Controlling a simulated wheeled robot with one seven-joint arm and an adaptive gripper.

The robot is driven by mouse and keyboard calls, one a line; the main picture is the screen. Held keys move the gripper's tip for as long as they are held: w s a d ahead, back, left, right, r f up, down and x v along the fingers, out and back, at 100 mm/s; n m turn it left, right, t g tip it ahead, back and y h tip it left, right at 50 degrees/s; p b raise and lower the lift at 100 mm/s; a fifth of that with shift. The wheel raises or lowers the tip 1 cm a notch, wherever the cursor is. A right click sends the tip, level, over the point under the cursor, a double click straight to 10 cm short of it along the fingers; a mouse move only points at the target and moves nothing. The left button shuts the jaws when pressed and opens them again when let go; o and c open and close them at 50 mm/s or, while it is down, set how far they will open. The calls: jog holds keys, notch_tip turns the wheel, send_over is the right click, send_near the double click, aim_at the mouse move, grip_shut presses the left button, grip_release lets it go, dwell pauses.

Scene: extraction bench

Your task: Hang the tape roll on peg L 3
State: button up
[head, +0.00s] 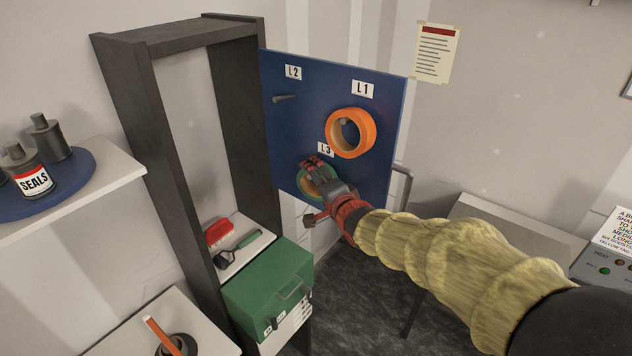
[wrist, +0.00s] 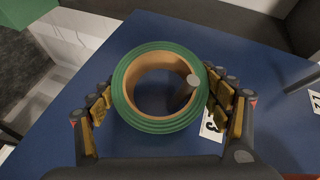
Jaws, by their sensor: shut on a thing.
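The green tape roll (wrist: 128,112) with a tan core is between the fingers of my gripper (wrist: 158,92), which is shut on its outer sides. In the head view the roll (head: 304,184) is against the lower part of the blue board (head: 312,95), below the L3 label (head: 325,149), partly hidden by my gripper (head: 318,176). In the wrist view peg L 3 (wrist: 187,90) shows inside the roll's hole, close to the right inner edge. How far the peg reaches through is hard to tell.
An orange tape roll (head: 368,145) hangs on the L1 peg, just above my gripper. The L2 peg (head: 285,98) is bare. A dark shelf frame (head: 133,110) stands left of the board, with a green box (head: 262,285) below.

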jog(key=o, duration=1.3)
jog(key=shift+c, duration=0.2)
jog(key=v, duration=1.2)
